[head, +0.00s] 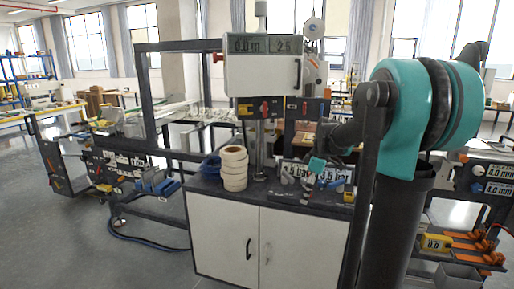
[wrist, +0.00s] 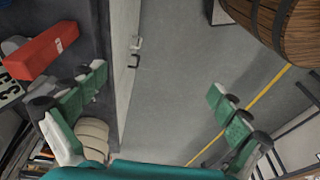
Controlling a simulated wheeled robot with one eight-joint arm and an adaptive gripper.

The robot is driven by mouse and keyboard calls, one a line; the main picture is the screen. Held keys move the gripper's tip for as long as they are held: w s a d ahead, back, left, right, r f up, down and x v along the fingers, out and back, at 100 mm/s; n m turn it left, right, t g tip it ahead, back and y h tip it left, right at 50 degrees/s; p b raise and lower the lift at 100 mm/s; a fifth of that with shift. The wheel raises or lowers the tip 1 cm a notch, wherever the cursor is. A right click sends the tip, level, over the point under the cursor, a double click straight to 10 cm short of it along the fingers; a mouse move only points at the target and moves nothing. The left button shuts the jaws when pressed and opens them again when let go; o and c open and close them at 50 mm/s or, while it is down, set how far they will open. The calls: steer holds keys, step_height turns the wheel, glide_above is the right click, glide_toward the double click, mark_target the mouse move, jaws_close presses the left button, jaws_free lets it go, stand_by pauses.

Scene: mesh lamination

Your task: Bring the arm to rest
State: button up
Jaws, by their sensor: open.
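My gripper (wrist: 158,88) is open in the wrist view, its green fingers spread wide at left and right with nothing between them. The grey floor and the white cabinet door show beyond the gap. In the head view my teal and black arm stands at the right and reaches left over the cabinet top. A small teal part of my gripper (head: 318,166) shows there above the right part of the worktop, partly mixed with objects behind it. Whether it touches anything there, I cannot tell.
The white cabinet (head: 225,232) has a dark top bearing a stack of cream rolls (head: 233,168) and number plates (head: 295,170). A dark frame post (head: 143,95) stands left. In the wrist view, a red block (wrist: 40,50) is left and a wooden barrel (wrist: 275,18) upper right.

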steer(key=s+f+m+t+h, duration=0.1)
steer(key=s+f+m+t, duration=0.1)
steer(key=s+f+m, duration=0.5)
steer(key=s+d+f+m+t+h, duration=0.1)
steer(key=s+f+m, duration=0.5)
steer(key=s, duration=0.9)
steer(key=shift+f+m+t+h, duration=0.3)
steer(key=shift+f+m+t, duration=0.1)
steer(key=shift+f, duration=0.55)
